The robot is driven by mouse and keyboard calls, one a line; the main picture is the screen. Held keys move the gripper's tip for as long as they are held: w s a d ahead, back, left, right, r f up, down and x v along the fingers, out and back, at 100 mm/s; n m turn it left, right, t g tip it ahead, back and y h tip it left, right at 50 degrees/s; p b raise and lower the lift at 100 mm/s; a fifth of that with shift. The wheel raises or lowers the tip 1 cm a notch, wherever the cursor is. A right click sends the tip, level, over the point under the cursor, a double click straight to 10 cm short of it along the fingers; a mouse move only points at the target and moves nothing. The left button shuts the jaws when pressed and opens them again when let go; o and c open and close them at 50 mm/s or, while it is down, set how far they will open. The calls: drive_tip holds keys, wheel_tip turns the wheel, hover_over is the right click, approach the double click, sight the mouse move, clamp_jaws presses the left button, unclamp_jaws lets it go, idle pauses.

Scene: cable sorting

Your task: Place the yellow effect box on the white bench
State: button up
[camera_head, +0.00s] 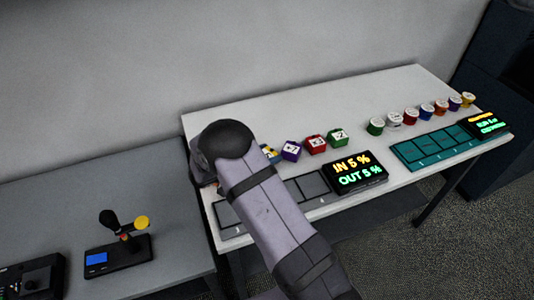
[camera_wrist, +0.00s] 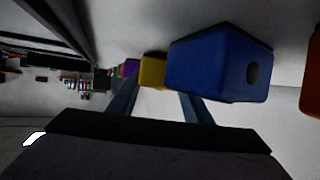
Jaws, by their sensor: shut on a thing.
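The yellow effect box (camera_wrist: 153,71) shows in the wrist view between the two fingers of my gripper (camera_wrist: 160,90), which is shut on it. A blue box stands nearer the camera and hides the right fingertip and part of the yellow box. In the head view, a small yellow patch (camera_head: 270,153) shows at the right edge of my arm; my gripper is hidden there. The white bench (camera_head: 260,115) runs from my arm to the right. I cannot tell whether the yellow box touches the bench.
The blue box (camera_wrist: 215,65) is close beside the yellow one; an orange object (camera_wrist: 314,75) is at the right edge. Purple (camera_head: 290,150), red (camera_head: 315,145) and green (camera_head: 337,137) boxes stand in a row. A lit display (camera_head: 357,172) stands in front. The bench's back is clear.

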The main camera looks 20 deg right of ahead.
drive_tip(key=shift+f, duration=0.25)
drive_tip(key=o, duration=1.3)
drive_tip(key=shift+c, duration=0.2)
